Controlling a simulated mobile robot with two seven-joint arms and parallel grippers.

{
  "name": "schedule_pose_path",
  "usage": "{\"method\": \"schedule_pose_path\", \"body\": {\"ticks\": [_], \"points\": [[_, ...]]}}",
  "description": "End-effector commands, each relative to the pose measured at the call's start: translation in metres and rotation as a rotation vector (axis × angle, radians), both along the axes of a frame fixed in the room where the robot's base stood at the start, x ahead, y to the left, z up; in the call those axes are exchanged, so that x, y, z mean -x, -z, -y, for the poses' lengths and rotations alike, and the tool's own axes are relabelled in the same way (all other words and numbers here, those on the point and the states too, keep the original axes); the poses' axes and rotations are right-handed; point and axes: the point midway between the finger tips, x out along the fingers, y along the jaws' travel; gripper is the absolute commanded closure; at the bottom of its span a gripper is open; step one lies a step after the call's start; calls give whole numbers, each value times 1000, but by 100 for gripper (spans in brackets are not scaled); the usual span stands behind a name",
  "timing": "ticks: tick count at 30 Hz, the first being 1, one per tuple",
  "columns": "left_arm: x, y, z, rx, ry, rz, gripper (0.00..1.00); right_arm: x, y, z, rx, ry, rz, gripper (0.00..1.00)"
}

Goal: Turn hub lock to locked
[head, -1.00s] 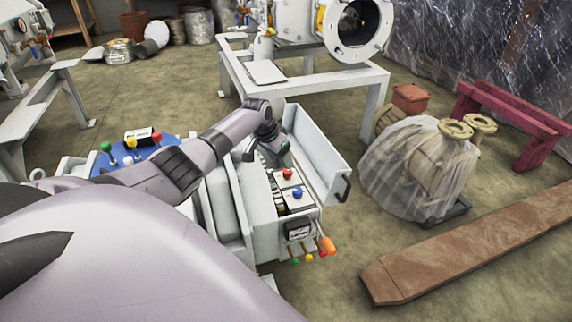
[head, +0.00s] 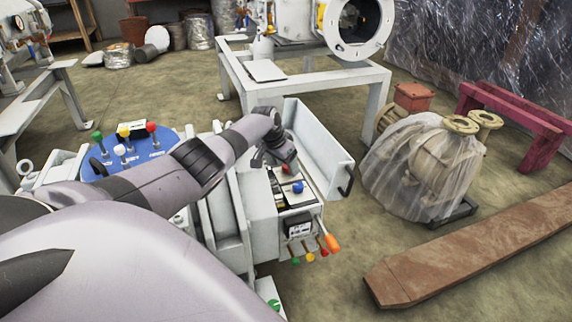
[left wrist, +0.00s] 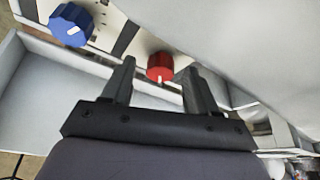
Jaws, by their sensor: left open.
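A white machine box has an opened panel with a red knob (head: 285,168) and a blue knob (head: 298,187). Their labels are too small to read, so I cannot tell which is the hub lock. My left gripper (head: 279,156) is over the panel and partly hides the red knob. In the left wrist view the open gripper (left wrist: 160,64) has one finger on either side of the red knob (left wrist: 160,72). Contact cannot be told. The blue knob (left wrist: 70,25) with a white pointer mark is left of the fingers. My right gripper is not in view.
The white side panel (head: 318,150) stands beside the knobs. Coloured levers (head: 310,256) stick out below. A blue panel with levers (head: 135,152) is at left. A white frame table (head: 330,82) is behind; a wrapped pump (head: 430,165) stands right.

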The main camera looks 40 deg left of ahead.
Motion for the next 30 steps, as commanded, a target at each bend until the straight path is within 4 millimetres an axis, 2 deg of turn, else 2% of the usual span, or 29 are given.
{"method": "schedule_pose_path", "body": {"ticks": [2, 6, 7, 20, 30], "points": [[0, 0, 0, 0, 0, 0, 45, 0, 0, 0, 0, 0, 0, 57], [0, 0, 0, 0, 0, 0, 90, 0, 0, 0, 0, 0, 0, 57], [0, 0, 0, 0, 0, 0, 97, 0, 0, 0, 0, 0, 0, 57], [0, -2, 1, 2, -72, 0, 97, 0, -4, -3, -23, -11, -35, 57], [-1, -3, 4, 1, -334, 0, 97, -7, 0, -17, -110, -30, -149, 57]]}}
